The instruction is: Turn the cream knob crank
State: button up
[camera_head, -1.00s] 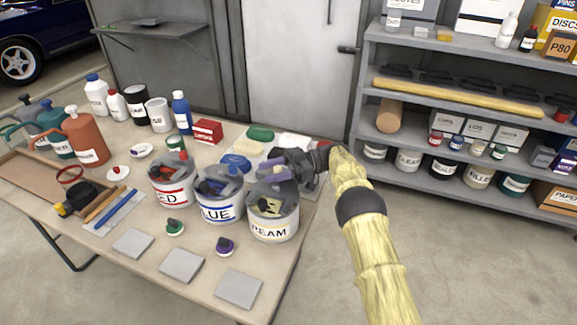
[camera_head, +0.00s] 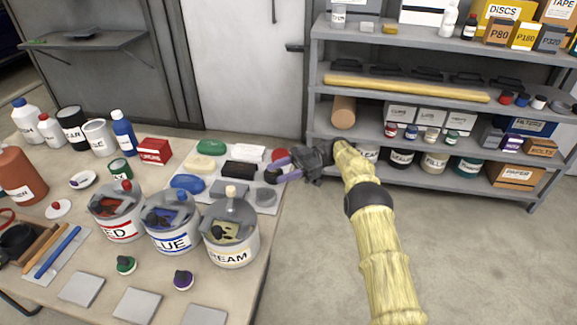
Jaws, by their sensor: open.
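The cream-labelled pot (camera_head: 231,245) stands at the right of a row of three pots near the table's right edge. Its grey lid carries a small upright cream knob (camera_head: 231,192), in plain view. My gripper (camera_head: 271,173) is open and empty, with purple fingers pointing left. In the picture it lies to the right of the knob and a little above it, apart from it, over the grey mat's right end near the table edge. How high it is above the table is hard to tell.
A red pot (camera_head: 116,220) and a blue pot (camera_head: 170,228) stand left of the cream pot. A grey mat with several coloured blocks lies behind. Green (camera_head: 125,265) and purple (camera_head: 183,280) knobs lie in front. A shelf (camera_head: 420,95) stands at the back right; the floor right of the table is clear.

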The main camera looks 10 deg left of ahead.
jog(key=shift+w+d, duration=0.2)
jog(key=shift+w, duration=0.1)
jog(key=shift+c, duration=0.2)
jog(key=s+d+m+t+y+p, duration=0.4)
jog(key=s+m+t+p, duration=0.3)
jog(key=s+t+p, duration=0.2)
jog(key=shift+d+t+p, duration=0.35)
jog(key=shift+d+t, duration=0.35)
jog(key=shift+a+r, duration=0.1)
jog(key=shift+a, duration=0.05)
